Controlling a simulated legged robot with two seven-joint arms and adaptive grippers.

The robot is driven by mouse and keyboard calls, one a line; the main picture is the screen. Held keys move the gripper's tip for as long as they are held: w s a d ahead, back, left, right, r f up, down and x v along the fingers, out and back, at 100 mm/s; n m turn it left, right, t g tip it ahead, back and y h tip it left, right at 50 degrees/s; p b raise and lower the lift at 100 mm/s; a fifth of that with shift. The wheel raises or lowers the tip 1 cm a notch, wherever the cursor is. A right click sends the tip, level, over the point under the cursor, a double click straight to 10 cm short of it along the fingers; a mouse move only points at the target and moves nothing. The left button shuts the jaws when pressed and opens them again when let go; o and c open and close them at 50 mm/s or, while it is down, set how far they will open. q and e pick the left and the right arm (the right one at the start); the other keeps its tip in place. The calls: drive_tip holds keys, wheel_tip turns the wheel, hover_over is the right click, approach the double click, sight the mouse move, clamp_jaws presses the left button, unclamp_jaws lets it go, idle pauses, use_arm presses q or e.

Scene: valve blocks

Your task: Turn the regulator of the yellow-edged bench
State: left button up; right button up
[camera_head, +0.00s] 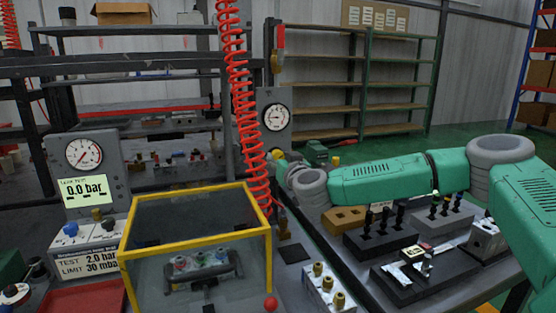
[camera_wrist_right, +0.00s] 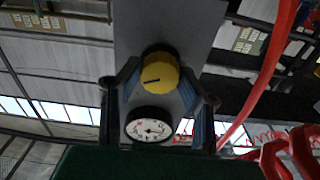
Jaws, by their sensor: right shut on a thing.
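The regulator is a yellow knob (camera_wrist_right: 159,72) with a dark mark on its face. It sits on a grey panel (camera_wrist_right: 168,25), and a round white gauge (camera_wrist_right: 148,127) is beside it. My right gripper (camera_wrist_right: 160,82) is shut on the knob, with one finger on each side. My left gripper is not in view.
A red coiled hose (camera_head: 242,90) hangs just left of the gauge. A panel with another gauge (camera_head: 84,153) and a display reading 0.0 bar (camera_head: 83,191) stands at left. Black blocks (camera_head: 380,238) with fittings lie on the bench under my right arm.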

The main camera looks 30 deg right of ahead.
drive_tip(key=m, duration=0.2)
drive_tip(key=m+b, duration=0.1)
drive_tip(key=m, duration=0.2)
drive_tip(key=f+m+b, duration=0.1)
drive_tip(key=m, duration=0.2)
idle(0.8)
drive_tip(key=o, duration=1.1)
drive_tip(key=shift+o, duration=0.2)
drive_tip(key=shift+w, duration=0.1)
drive_tip(key=v, duration=1.2)
drive_tip(key=shift+d, duration=0.2)
